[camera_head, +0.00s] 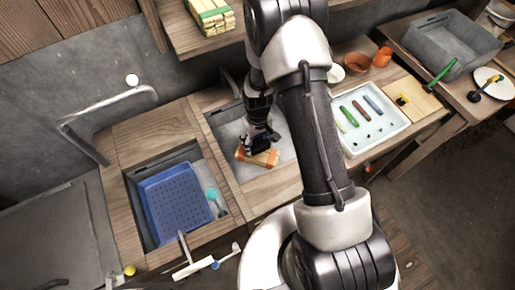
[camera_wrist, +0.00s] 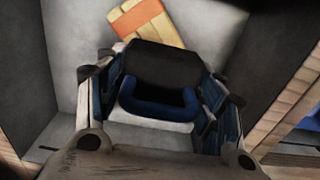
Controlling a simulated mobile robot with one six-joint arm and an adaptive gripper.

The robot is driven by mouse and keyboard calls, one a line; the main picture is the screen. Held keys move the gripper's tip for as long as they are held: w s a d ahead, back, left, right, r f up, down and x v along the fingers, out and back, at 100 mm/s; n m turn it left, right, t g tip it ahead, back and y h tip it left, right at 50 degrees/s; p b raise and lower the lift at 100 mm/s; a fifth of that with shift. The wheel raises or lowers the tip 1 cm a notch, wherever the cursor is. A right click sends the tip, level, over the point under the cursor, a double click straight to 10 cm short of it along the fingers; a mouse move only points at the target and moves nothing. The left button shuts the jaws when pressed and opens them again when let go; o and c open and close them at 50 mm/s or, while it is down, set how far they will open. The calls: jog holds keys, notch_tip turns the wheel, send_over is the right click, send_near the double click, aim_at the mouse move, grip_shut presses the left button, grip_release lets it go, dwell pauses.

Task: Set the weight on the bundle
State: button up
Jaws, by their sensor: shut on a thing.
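The bundle (camera_head: 262,158), tan with orange bands, lies in the grey basin under my arm. It also shows at the top of the wrist view (camera_wrist: 146,22). My gripper (camera_head: 260,140) is down in the basin, just above or beside the bundle in the head view. In the wrist view my gripper (camera_wrist: 160,85) is shut on a dark block with a blue U-shaped part, seemingly the weight (camera_wrist: 160,68). The weight hides part of the bundle's near edge. I cannot tell whether the weight touches the bundle.
The grey basin (camera_head: 222,125) has walls close around my gripper. A blue perforated crate (camera_head: 175,203) sits in the left basin. A white tray (camera_head: 372,142) with coloured bars lies to the right. Another bundle with green bands (camera_head: 212,15) lies on the upper shelf.

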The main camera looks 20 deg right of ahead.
aim_at(258, 148)
jog(key=shift+f+b, duration=0.55)
jog(key=shift+f, duration=1.65)
jog(key=shift+f, duration=0.15)
jog(key=o, duration=1.5)
jog(key=shift+c, duration=0.2)
